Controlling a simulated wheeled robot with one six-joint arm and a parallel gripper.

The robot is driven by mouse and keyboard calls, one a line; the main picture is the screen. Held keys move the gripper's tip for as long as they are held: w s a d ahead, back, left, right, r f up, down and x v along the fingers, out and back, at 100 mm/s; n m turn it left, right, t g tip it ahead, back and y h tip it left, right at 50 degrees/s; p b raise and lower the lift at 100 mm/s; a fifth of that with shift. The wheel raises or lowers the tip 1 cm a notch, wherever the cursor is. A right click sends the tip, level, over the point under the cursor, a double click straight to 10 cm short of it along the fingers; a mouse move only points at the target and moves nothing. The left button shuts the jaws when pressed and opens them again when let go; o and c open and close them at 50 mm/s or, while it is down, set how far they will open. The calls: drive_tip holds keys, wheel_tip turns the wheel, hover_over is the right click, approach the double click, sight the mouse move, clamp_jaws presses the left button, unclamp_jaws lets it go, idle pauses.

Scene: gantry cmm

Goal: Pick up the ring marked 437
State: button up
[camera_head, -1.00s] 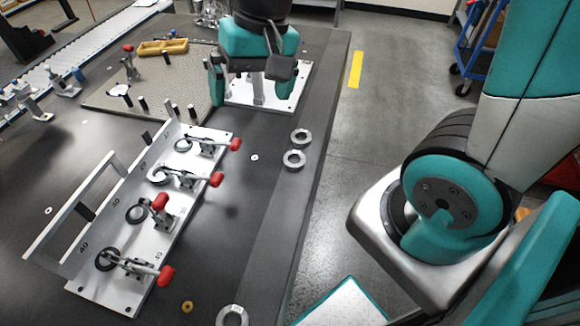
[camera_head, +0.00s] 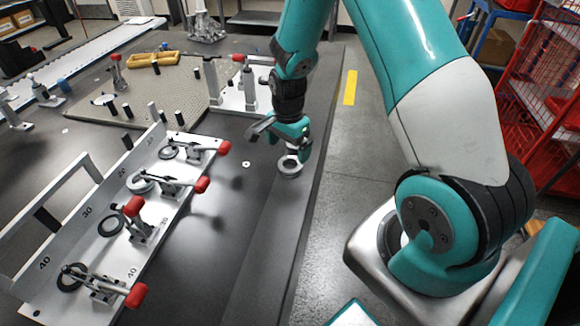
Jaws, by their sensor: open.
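A silver metal ring (camera_head: 290,167) lies flat on the dark table near its right edge. No number can be read on it, so I cannot tell whether it is the ring marked 437. My gripper (camera_head: 284,146) is open, just above and behind this ring, and looks empty. Its fingers and body cover the table just behind the ring. Whether the fingers touch the ring is not clear.
A white fixture plate (camera_head: 60,292) with numbered stations holds several rings under red-handled clamps (camera_head: 203,185). A perforated plate (camera_head: 150,88) with black pegs and a yellow tray (camera_head: 157,60) lies behind. The dark table between fixture and ring is mostly clear.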

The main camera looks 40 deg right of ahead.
sight(289, 162)
drive_tip(key=f, duration=0.7)
drive_tip(key=shift+w+d, duration=0.1)
drive_tip(key=shift+d, duration=0.1)
drive_tip(key=shift+r, duration=0.1)
drive_tip(key=c, duration=1.2)
drive_tip(key=shift+r, duration=0.1)
